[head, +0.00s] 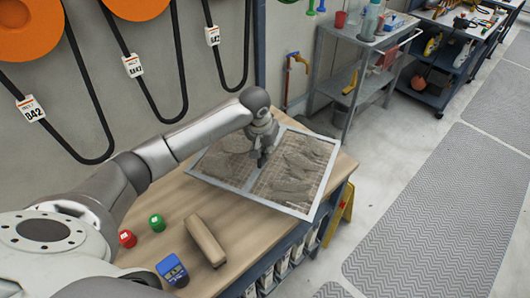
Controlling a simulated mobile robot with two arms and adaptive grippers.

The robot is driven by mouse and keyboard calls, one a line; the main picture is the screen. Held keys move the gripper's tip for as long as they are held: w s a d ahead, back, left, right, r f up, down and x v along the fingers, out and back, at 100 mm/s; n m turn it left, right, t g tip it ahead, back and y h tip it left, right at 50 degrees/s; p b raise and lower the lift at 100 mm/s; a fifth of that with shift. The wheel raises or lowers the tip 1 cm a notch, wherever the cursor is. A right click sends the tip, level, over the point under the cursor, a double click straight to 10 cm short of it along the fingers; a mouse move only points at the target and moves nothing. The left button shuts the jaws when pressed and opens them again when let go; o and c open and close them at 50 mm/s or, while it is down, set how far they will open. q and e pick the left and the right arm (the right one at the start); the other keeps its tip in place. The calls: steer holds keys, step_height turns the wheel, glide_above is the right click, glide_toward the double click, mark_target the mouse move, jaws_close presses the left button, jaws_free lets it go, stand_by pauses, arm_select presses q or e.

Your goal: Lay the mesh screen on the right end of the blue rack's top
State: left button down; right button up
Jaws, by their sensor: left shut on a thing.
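The mesh screen (298,172) is a flat, grey-framed panel with a middle bar and dirt-like grey patches on its mesh. It is over the far right end of the wooden top (240,218) of the blue rack (331,207). Its right edge reaches close to the top's right edge. I cannot tell whether it rests flat or is slightly raised. My left gripper (262,160) is shut on the screen at its middle bar. The fingertips are small and partly hidden. My right gripper is not in view.
Several bins (283,266) sit below. A yellow stand (341,212) and a grey cart (352,70) are beyond the right end.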

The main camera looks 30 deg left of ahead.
arm_select(q)
steer(key=shift+w+a+f, duration=0.45)
steer(key=shift+w+f, duration=0.05)
steer(key=shift+f, duration=1.65)
steer(key=c, duration=1.5)
jaws_free()
steer(key=shift+s+f, duration=0.1)
steer(key=shift+s, duration=0.05)
steer(key=shift+c, duration=0.2)
steer(key=v, duration=1.2)
steer(key=shift+b, duration=0.35)
steer(key=shift+d, duration=0.1)
